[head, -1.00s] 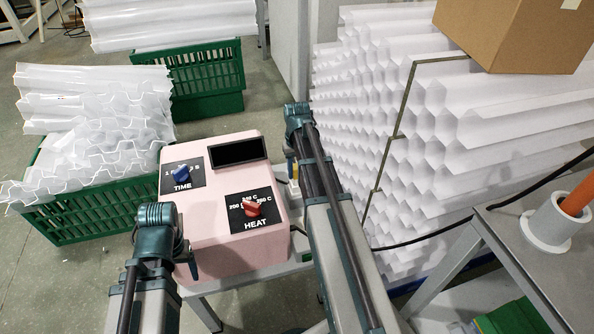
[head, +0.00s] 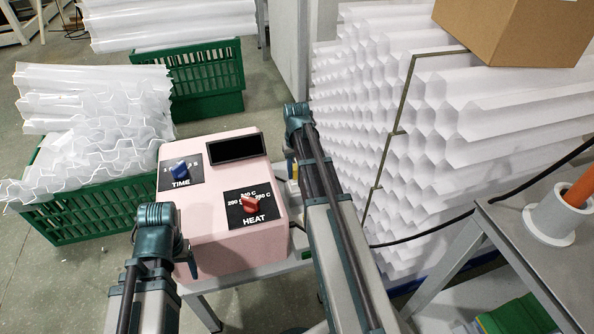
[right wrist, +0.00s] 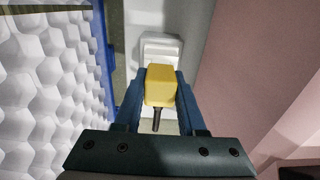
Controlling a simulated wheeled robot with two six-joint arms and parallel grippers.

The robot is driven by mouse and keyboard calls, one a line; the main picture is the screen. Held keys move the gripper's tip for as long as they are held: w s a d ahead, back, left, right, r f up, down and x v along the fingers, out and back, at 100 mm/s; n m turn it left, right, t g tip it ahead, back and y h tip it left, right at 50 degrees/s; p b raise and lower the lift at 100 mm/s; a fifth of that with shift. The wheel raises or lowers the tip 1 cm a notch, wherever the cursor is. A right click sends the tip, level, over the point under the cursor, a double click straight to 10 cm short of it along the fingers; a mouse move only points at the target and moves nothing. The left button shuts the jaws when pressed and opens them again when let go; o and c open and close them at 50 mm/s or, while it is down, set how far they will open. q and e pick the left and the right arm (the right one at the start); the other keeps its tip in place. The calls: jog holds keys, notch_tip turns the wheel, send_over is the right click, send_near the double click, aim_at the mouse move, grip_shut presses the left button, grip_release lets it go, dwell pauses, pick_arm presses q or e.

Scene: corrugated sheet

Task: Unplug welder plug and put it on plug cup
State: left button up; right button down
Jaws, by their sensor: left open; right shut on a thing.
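The welder is a pink box (head: 210,235) with a blue TIME knob (head: 180,171), a red HEAT knob (head: 250,204) and a dark display. My right gripper (head: 291,168), past the welder's right side, is shut on the yellow plug (right wrist: 160,86), which sits between its blue fingers in the right wrist view. A dark cord stub (right wrist: 157,118) leaves the plug toward the camera. A white socket-like block (right wrist: 160,48) is right behind the plug; I cannot tell whether they are joined. My left gripper (head: 190,262) is open and empty at the welder's front left. I cannot identify the plug cup for certain.
White corrugated sheets (head: 440,110) stand stacked at right, a cardboard box (head: 515,28) on top. A grey table (head: 535,265) at right holds a grey cup (head: 556,218) with an orange rod. A black cable (head: 430,237) runs to it. Green crates (head: 95,215) stand at left.

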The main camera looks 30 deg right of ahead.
pick_arm(q)
jog(key=shift+s+f, duration=0.5)
pick_arm(e)
jog(key=shift+s+f, duration=0.15)
jog(key=shift+f, duration=0.35)
pick_arm(q)
jog(key=shift+s, duration=0.1)
pick_arm(e)
jog(key=shift+c, duration=2.1)
grip_release()
pick_arm(q)
jog(key=shift+r, duration=0.15)
pick_arm(e)
jog(key=shift+r, duration=0.2)
jog(key=shift+r+p, duration=0.4)
jog(key=shift+p, duration=0.3)
notch_tip(320, 180, up, 8)
jog(key=p, duration=0.8)
pick_arm(q)
notch_tip(320, 180, up, 9)
jog(key=d, duration=0.1)
jog(key=shift+w, duration=0.25)
pick_arm(e)
jog(key=shift+f, duration=0.1)
pick_arm(q)
jog(key=shift+d, duration=0.1)
pick_arm(e)
jog(key=shift+s, duration=0.1)
